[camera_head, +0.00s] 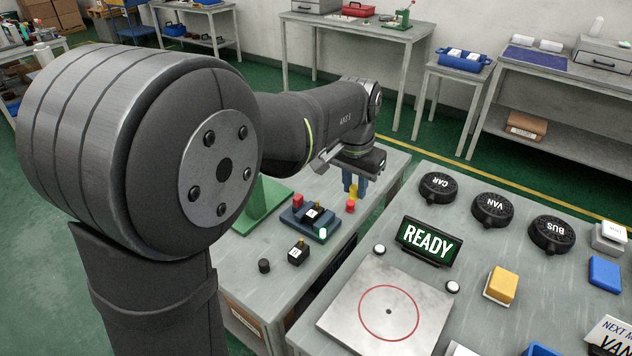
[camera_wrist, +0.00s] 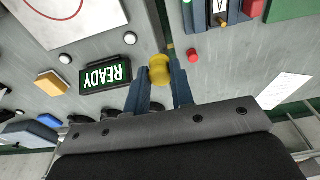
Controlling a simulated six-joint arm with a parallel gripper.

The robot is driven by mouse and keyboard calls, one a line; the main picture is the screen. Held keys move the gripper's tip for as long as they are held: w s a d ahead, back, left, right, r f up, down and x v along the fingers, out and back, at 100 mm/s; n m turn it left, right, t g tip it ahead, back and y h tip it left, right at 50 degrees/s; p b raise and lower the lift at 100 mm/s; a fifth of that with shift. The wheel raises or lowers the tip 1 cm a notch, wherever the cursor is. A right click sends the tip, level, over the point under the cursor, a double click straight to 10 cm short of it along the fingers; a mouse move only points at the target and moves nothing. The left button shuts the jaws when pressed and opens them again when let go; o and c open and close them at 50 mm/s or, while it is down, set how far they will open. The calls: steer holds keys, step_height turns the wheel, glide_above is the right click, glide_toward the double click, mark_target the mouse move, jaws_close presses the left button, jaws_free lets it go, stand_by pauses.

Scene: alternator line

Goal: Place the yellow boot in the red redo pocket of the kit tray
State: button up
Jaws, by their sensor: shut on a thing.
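My gripper (camera_head: 352,184) is shut on the yellow boot (camera_head: 353,193) and holds it above the grey bench, to the right of the kit tray. In the wrist view the yellow boot (camera_wrist: 159,70) sits between the two blue fingers of my gripper (camera_wrist: 160,76). The blue kit tray (camera_head: 313,231) lies on the bench with a labelled black block in it and a small red part (camera_head: 298,200) at its far left end. I cannot tell whether that red part is the redo pocket or a piece in it. The tray (camera_wrist: 187,20) is partly cut off in the wrist view.
A red boot (camera_head: 350,206) stands below and beside my gripper. A black block (camera_head: 298,254) and a black cylinder (camera_head: 264,266) lie in front of the tray. A green stand (camera_head: 262,207) is left of it. The READY sign (camera_head: 429,241) is on the right bench.

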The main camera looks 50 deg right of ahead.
steer(key=shift+s+r, duration=0.15)
steer(key=shift+s, duration=0.15)
steer(key=w+d+r+n, duration=0.2)
steer(key=w+r, duration=0.1)
steer(key=w, duration=1.1)
steer(key=w+d+r+n, duration=0.2)
steer(key=w+r, duration=0.2)
steer(key=w, duration=0.9)
steer(key=w+a+f+n, duration=0.1)
steer(key=w+a+f, duration=0.4)
steer(key=w, duration=0.3)
steer(key=w+a+f+n, duration=0.2)
steer(key=w+a+f, duration=0.3)
steer(key=w+f, duration=0.2)
steer(key=w+a+f+n+t, duration=0.1)
steer(key=w+a+f+n, duration=0.1)
steer(key=w+a+f, duration=0.3)
steer(key=shift+w+a+f, duration=0.1)
steer(key=shift+w+f, duration=0.2)
steer(key=shift+w, duration=0.5)
steer(key=shift+w+a+f, duration=0.1)
steer(key=shift+w+f, duration=0.15)
steer(key=shift+w, duration=0.55)
steer(key=shift+w+a+f, duration=0.1)
steer(key=shift+w+f, duration=0.2)
steer(key=shift+w, duration=0.5)
steer(key=shift+w+f, duration=0.1)
steer(key=shift+w, duration=0.05)
steer(key=shift+f, duration=2)
steer(key=shift+f, duration=0.1)
